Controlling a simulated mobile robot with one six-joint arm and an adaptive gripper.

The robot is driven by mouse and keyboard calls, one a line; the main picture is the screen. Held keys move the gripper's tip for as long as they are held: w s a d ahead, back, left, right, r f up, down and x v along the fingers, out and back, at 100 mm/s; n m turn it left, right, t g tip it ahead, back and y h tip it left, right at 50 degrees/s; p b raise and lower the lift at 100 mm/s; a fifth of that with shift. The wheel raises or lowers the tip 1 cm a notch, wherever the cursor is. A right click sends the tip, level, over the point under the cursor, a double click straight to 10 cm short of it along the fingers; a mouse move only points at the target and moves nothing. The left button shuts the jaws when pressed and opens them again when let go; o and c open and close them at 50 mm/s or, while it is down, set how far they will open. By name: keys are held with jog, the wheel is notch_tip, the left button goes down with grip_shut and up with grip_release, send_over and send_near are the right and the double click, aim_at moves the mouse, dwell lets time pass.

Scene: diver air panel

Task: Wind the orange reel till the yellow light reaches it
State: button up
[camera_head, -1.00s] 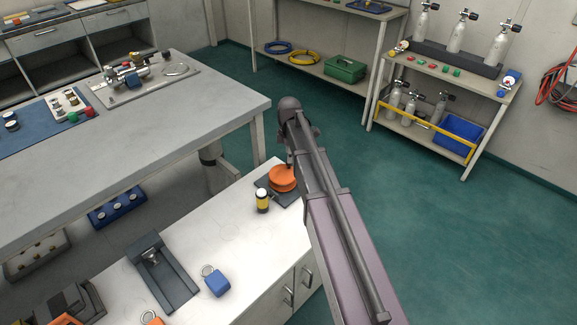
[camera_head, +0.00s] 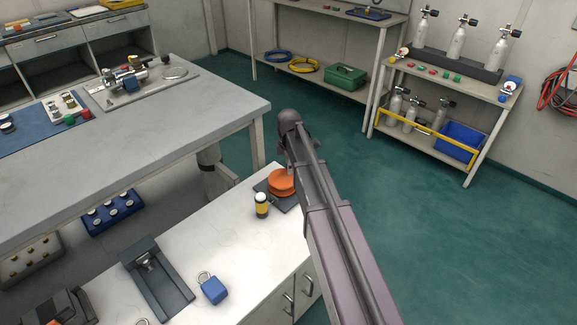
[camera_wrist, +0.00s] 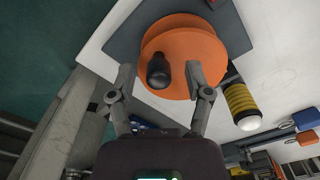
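The orange reel (camera_head: 281,183) sits on a dark base plate near the far end of the white cabinet top. In the wrist view the reel (camera_wrist: 205,45) fills the upper middle, with a black knob (camera_wrist: 158,72) standing off its face. My gripper (camera_wrist: 159,76) is open, with one finger on each side of the knob and a gap to both. The yellow light, a yellow-and-black cylinder with a white dome (camera_head: 262,205), stands beside the reel; it also shows in the wrist view (camera_wrist: 241,104). I cannot tell whether it is lit. In the head view my arm hides my gripper.
A blue padlock (camera_head: 213,289) and a dark grey fixture (camera_head: 157,277) are on the same white top. A grey workbench (camera_head: 200,120) stands close on the left. The green floor on the right is clear up to the cylinder rack (camera_head: 435,118).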

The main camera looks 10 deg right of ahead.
grip_shut()
jog(key=shift+a, duration=0.1)
jog(key=shift+s, duration=0.15)
